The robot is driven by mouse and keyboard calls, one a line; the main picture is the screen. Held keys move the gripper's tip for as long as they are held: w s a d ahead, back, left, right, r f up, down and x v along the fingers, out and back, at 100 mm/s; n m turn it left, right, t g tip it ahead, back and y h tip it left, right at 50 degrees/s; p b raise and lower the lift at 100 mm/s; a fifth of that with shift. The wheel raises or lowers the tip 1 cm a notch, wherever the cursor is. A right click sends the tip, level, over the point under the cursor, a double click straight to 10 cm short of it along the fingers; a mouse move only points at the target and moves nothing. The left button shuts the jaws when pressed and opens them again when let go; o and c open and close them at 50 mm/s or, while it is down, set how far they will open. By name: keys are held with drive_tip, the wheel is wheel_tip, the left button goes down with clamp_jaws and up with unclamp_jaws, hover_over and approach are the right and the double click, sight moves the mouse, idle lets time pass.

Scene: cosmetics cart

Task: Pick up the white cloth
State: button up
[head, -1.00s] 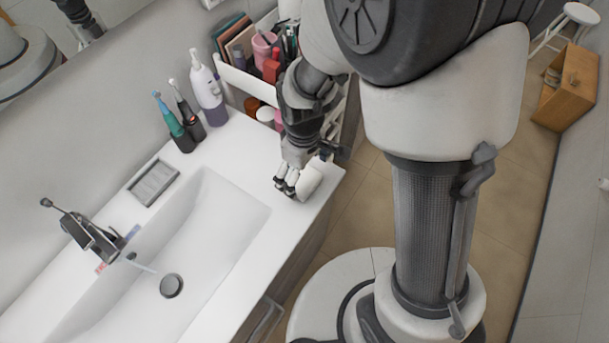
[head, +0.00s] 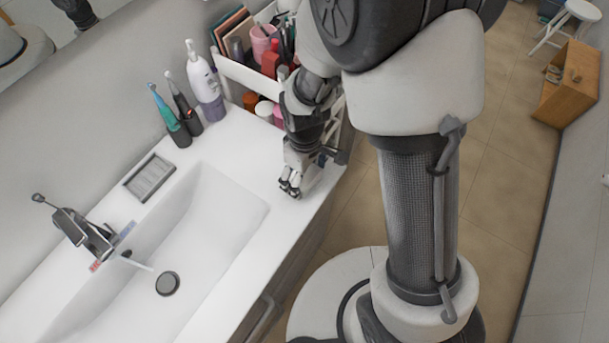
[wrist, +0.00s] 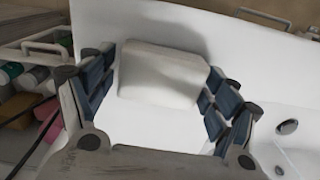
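The white cloth (wrist: 160,76) is a folded, rounded block lying on the white countertop (wrist: 225,30). In the wrist view it sits between the fingers of my gripper (wrist: 158,72), which are spread wide on either side of it. The right fingers are close to its edge, and I cannot tell if they touch. In the head view my gripper (head: 290,188) is low over the counter's right end, and it and my arm mostly hide the cloth.
A sink basin (head: 215,215) and a faucet (head: 85,235) are to the left. Toothbrushes (head: 170,118) and a white bottle (head: 204,80) stand along the wall. A cart (head: 246,80) of cosmetics is behind the gripper. The counter's edge is close on the right.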

sight(305, 174)
drive_tip(key=c, duration=0.6)
drive_tip(key=shift+r, duration=0.1)
wheel_tip(305, 174, up, 20)
drive_tip(key=p, duration=0.6)
